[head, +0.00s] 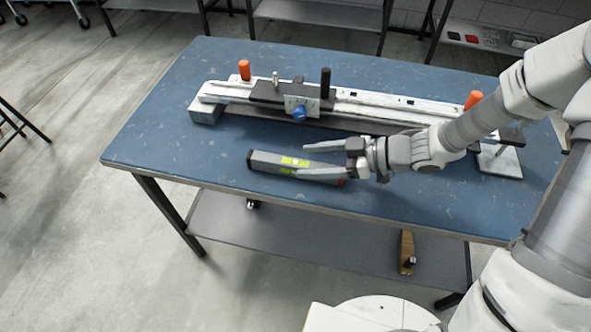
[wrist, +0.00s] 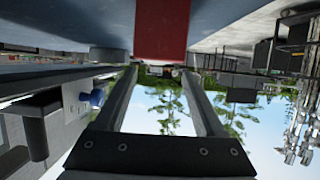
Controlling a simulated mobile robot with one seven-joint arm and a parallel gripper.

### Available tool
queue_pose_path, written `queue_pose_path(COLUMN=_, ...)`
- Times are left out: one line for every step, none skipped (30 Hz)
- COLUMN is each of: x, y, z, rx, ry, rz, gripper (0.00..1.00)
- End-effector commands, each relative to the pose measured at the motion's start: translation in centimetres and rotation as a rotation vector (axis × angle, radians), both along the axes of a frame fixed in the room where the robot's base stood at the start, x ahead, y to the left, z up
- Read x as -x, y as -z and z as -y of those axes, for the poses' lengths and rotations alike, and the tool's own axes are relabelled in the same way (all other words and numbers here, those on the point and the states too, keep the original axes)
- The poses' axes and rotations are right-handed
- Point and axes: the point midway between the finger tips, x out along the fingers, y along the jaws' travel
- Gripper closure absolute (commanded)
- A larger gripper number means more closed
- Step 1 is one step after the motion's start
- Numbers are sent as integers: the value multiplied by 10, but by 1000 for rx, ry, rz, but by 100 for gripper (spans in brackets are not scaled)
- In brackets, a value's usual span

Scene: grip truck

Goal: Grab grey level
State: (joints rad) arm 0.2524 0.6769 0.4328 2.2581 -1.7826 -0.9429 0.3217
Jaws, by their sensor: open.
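The grey level (head: 268,160) lies on the blue table near its front edge. It has a yellow-green label and a dark left end. Its red right end is close to my gripper (head: 301,160) and also shows in the wrist view (wrist: 162,30). My gripper is open, held low and nearly level, pointing left along the level. In the head view one finger is on the far side of the level and the other crosses over its near right part. In the wrist view the red end lines up with the gap between the fingertips (wrist: 160,72). I cannot tell whether they touch.
A long white rail fixture with a blue knob (head: 299,113) and orange handles (head: 244,70) stands behind the level on the blue table (head: 160,130). The table is clear to the left of the level. A shelf (head: 270,225) runs below.

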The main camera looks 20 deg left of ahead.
Motion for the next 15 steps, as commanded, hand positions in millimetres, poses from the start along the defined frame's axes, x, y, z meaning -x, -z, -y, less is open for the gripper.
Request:
queue_pose_path(x=1, y=5, z=-6, rx=0, ry=-1, rz=0, gripper=29)
queue_pose_path(x=1, y=5, z=-9, rx=0, ry=-1, rz=0, gripper=29)
queue_pose_path(x=1, y=6, z=-11, rx=0, ry=-1, rz=0, gripper=29)
queue_pose_path(x=1, y=6, z=-13, rx=0, ry=0, rz=0, gripper=29)
queue_pose_path(x=1, y=6, z=-14, rx=0, ry=0, rz=0, gripper=29)
queue_pose_path(x=1, y=7, z=-16, rx=0, ry=0, rz=0, gripper=29)
queue_pose_path(x=1, y=8, z=-18, rx=0, ry=0, rz=0, gripper=29)
queue_pose_path(x=1, y=10, z=-21, rx=0, ry=0, rz=1, gripper=29)
queue_pose_path(x=1, y=13, z=-25, rx=0, ry=-1, rz=1, gripper=29)
queue_pose_path(x=1, y=15, z=-30, rx=0, ry=-2, rz=0, gripper=29)
queue_pose_path(x=1, y=17, z=-35, rx=-1, ry=-2, rz=0, gripper=29)
queue_pose_path(x=1, y=20, z=-41, rx=0, ry=-3, rz=1, gripper=29)
queue_pose_path(x=1, y=21, z=-45, rx=0, ry=-2, rz=1, gripper=29)
queue_pose_path(x=1, y=22, z=-49, rx=0, ry=-1, rz=1, gripper=29)
queue_pose_path(x=2, y=24, z=-54, rx=0, ry=-1, rz=1, gripper=29)
